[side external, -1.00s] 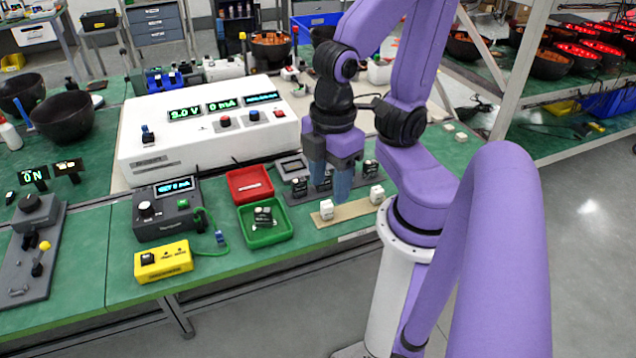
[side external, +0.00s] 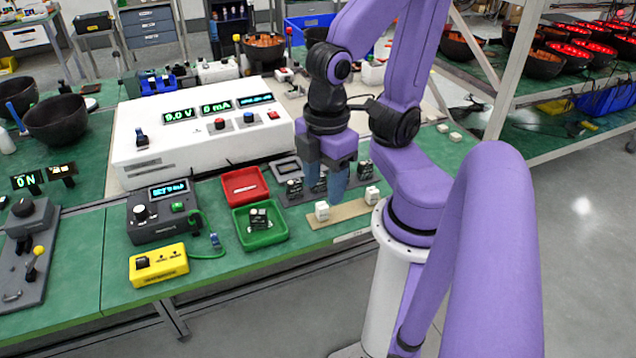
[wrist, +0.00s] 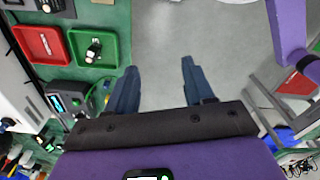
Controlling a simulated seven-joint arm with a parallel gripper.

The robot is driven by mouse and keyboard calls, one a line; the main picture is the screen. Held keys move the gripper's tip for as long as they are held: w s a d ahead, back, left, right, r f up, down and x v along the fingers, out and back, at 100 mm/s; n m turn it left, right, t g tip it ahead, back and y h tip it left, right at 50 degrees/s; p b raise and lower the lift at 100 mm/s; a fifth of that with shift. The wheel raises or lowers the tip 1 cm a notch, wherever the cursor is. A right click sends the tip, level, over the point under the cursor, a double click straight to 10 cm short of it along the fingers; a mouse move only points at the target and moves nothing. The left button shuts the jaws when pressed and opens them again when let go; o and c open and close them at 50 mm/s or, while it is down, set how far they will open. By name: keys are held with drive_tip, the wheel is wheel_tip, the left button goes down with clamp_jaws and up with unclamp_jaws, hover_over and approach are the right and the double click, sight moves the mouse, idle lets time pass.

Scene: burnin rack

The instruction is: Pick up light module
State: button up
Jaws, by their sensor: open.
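Small dark modules with pale tops stand in a row on a dark strip on the green bench; I see one at the left (side external: 294,188) and one at the right (side external: 365,169), with another partly hidden behind my fingers. A similar dark module (side external: 259,218) sits in the green tray (side external: 280,236); it also shows in the wrist view (wrist: 94,50). Two white cubes (side external: 322,211) (side external: 372,195) stand on a tan strip (side external: 347,210). I cannot tell which is the light module. My gripper (side external: 326,187) points down by the row, open; in the wrist view the gap between its fingers (wrist: 157,82) is empty.
A red tray (side external: 245,185) adjoins the green one. A white instrument box (side external: 203,145) stands behind, with a dark meter (side external: 163,212) and yellow box (side external: 159,265) to the left. The bench's front edge lies just before the tan strip, with open floor beyond.

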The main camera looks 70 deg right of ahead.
drive_tip(key=w+d+m, duration=0.2)
drive_tip(key=w+m, duration=0.4)
drive_tip(key=w, duration=0.5)
drive_tip(key=w+d+f+m, duration=0.1)
drive_tip(key=w+d+m, duration=0.2)
drive_tip(key=d+m, duration=0.3)
drive_tip(key=w+d+f+m, duration=0.1)
drive_tip(key=w+d+m, duration=0.3)
drive_tip(key=d, duration=0.5)
drive_tip(key=s+d+f+m, duration=0.2)
drive_tip(key=s+d+m, duration=0.4)
drive_tip(key=s, duration=0.2)
drive_tip(key=shift+w+d+f, duration=0.1)
drive_tip(key=shift+f, duration=4)
drive_tip(key=shift+w+d+f, duration=0.1)
drive_tip(key=shift+f, duration=3.95)
